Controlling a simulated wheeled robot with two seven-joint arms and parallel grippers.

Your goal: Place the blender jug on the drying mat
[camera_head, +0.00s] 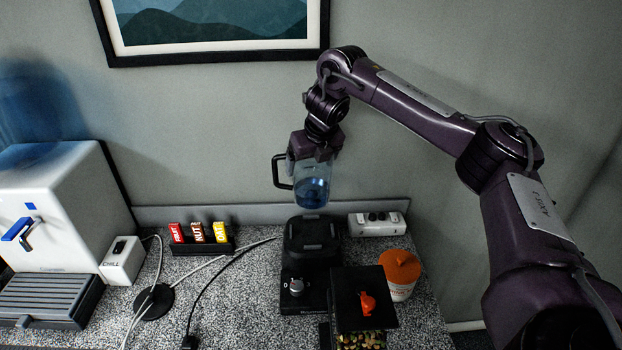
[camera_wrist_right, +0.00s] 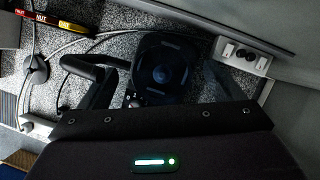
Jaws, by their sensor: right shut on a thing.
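The blender jug (camera_head: 312,188) is clear with a blue tint and has a black handle on its left side. My right gripper (camera_head: 314,150) is shut on its upper part and holds it roughly upright in the air, above and apart from the black blender base (camera_head: 310,242). I cannot make out a drying mat in either view. My left gripper is not in view.
A black-lidded container (camera_head: 362,300) and an orange-lidded jar (camera_head: 399,275) stand right of the base. A power strip (camera_head: 378,224) lies behind. Snack bars (camera_head: 200,234), cables and a white dispenser (camera_head: 60,205) with a ribbed tray (camera_head: 45,298) are left.

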